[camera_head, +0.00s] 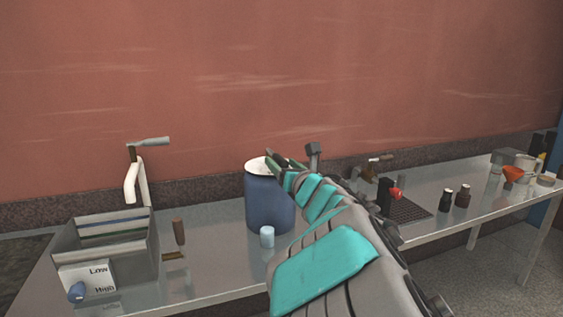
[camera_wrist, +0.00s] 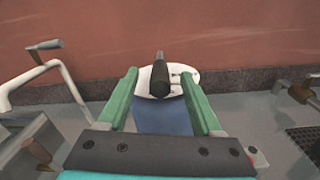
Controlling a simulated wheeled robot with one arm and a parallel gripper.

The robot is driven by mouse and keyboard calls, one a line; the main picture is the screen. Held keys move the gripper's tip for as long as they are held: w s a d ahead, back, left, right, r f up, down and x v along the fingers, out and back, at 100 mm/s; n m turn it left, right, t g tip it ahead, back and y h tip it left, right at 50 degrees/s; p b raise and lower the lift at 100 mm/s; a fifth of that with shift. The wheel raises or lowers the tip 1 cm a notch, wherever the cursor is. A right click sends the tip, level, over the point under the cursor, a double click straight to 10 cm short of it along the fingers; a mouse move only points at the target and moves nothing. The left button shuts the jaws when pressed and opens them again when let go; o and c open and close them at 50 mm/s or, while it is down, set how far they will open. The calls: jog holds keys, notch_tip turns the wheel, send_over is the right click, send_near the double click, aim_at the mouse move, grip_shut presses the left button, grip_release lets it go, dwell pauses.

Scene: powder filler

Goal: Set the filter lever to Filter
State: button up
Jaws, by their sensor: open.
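The filter lever (camera_wrist: 158,75) is a dark, rounded handle standing up from a white plate (camera_wrist: 149,88) in the wrist view. The plate tops a blue cylindrical housing (camera_head: 268,207) on the metal table. Small dark markings lie on the plate's right side, too small to read. My gripper (camera_wrist: 158,77) has green fingers, open, one on each side of the lever with gaps visible. In the head view my gripper (camera_head: 284,161) is over the housing's top, and my arm covers its right side. I cannot make out the lever in that view.
A grey box with a Low/High panel (camera_head: 88,278) and blue knob stands left, beside a white bent pipe (camera_head: 133,182). A small light-blue cylinder (camera_head: 267,237) sits in front of the housing. Right are a dark grate (camera_head: 408,210), two dark bottles (camera_head: 455,199) and an orange funnel (camera_head: 513,174).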

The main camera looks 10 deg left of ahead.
jog(key=shift+w+a, duration=0.3)
jog(key=shift+w, duration=0.1)
jog(key=shift+c, duration=0.4)
grip_shut()
dwell(0.9)
